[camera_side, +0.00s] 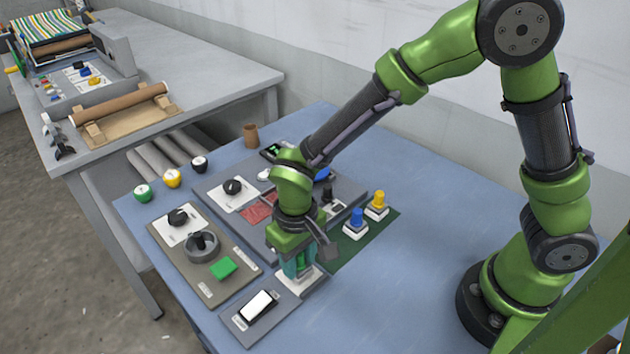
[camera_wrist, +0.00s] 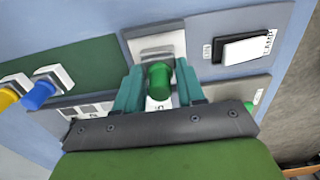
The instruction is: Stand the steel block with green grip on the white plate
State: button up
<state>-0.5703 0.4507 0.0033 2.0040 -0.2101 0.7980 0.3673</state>
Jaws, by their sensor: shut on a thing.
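My gripper (camera_side: 297,266) is low over the front of the blue table, with its teal fingers pointing down. In the wrist view its fingers (camera_wrist: 158,84) are shut on the green grip (camera_wrist: 159,74) of the steel block. A pale labelled face (camera_wrist: 156,103) of the block shows between the fingers. The white plate (camera_side: 303,281) lies directly under the fingers in the side view. It also shows in the wrist view (camera_wrist: 157,42), around and beyond the green grip. The fingers hide most of the block, so I cannot tell if its base touches the plate.
Blocks with a blue grip (camera_side: 357,217) and a yellow grip (camera_side: 377,200) stand on the green mat (camera_side: 366,243), right of my gripper. A rocker switch (camera_side: 258,305) is at front left. A panel with a knob (camera_side: 202,243) and green button (camera_side: 222,268) lies left. The table's right is clear.

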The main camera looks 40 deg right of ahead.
jog(key=o, duration=1.7)
jog(key=shift+o, duration=0.2)
jog(key=shift+r, duration=3.45)
